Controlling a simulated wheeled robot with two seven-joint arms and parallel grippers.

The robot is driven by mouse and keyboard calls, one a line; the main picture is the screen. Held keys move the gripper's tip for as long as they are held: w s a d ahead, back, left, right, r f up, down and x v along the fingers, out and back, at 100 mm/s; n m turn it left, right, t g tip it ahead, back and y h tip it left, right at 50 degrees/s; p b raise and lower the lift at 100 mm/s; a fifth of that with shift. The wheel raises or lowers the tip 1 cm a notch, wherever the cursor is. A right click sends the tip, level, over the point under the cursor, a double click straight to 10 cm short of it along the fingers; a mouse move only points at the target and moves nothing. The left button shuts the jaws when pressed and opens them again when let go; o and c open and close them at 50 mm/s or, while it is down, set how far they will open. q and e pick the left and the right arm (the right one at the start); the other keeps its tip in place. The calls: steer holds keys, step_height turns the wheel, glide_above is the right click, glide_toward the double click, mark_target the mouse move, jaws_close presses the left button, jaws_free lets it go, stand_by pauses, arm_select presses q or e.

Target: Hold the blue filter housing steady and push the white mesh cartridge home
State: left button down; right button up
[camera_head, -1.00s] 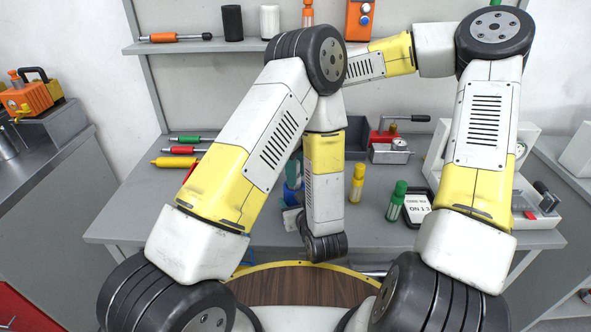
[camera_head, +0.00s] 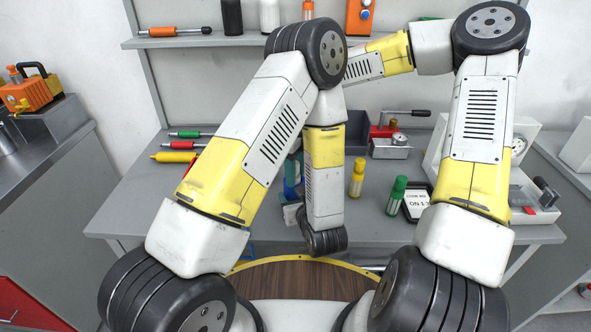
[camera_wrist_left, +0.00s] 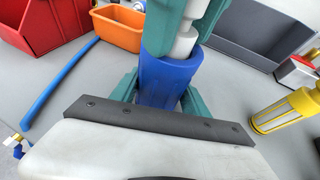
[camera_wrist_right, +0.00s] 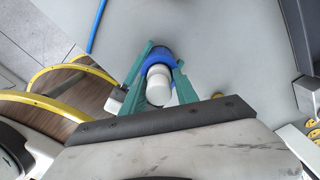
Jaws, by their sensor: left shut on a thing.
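The blue filter housing (camera_wrist_left: 170,78) stands between the teal fingers of my left gripper (camera_wrist_left: 160,92), which is shut on it. The white cartridge (camera_wrist_left: 184,42) sits in line with the housing at its open end, partly covered by the teal fingers of my right gripper (camera_wrist_right: 163,56). In the right wrist view these fingers lie close on both sides of the white cartridge (camera_wrist_right: 158,86), with the blue housing (camera_wrist_right: 157,56) just beyond. How deep the cartridge sits is hidden.
A red bin (camera_wrist_left: 40,28), an orange bin (camera_wrist_left: 119,28), a blue tube (camera_wrist_left: 58,82) and a grey bin (camera_wrist_left: 250,45) lie around. A yellow capped cylinder (camera_head: 356,180) and a green capped one (camera_head: 396,196) stand right of my forearm.

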steer(key=shift+o, duration=1.2)
